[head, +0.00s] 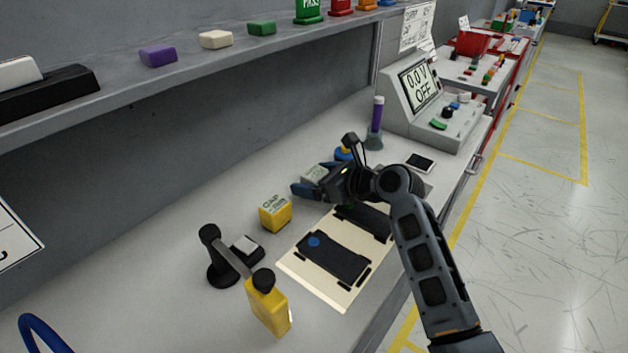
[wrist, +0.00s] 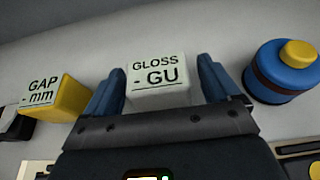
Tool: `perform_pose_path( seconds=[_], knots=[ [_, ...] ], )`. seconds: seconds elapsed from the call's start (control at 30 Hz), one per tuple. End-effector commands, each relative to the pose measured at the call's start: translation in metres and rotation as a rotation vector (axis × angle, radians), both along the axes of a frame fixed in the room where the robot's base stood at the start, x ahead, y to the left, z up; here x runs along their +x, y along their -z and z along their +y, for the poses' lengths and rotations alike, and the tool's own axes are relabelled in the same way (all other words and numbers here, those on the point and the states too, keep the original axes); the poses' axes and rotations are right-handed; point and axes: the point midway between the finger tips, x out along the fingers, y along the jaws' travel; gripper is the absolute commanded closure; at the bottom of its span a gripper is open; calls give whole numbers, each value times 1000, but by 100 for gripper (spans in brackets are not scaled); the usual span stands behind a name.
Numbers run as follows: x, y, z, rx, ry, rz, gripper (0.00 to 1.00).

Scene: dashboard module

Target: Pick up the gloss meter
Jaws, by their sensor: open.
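The gloss meter (wrist: 158,80) is a small white-grey block marked "GLOSS - GU". In the wrist view it stands between the two blue fingers of my gripper (wrist: 160,88), with a finger on each side. The gripper is open; I cannot tell whether either finger touches the block. In the head view the gloss meter (head: 314,175) shows partly behind my gripper (head: 312,188), which is low over the bench. Its lower part is hidden there.
The yellow gap gauge (head: 275,213) stands left of my gripper, and a blue round item with a yellow top (wrist: 283,72) stands close on its right. A cream board with dark panels (head: 320,282) lies in front. The shelf (head: 200,75) overhangs behind.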

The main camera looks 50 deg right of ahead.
Motion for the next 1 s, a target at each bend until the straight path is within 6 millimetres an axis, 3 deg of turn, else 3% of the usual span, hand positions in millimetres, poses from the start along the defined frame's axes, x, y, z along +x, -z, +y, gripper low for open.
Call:
perform_pose_path(
  seconds=[0.13, 0.43, 1.0],
  knots=[
    [15, 6, 1, 2, -1, 0, 11],
    [18, 8, 1, 1, 0, 0, 12],
    [18, 8, 1, 1, 0, 0, 66]
  ],
)
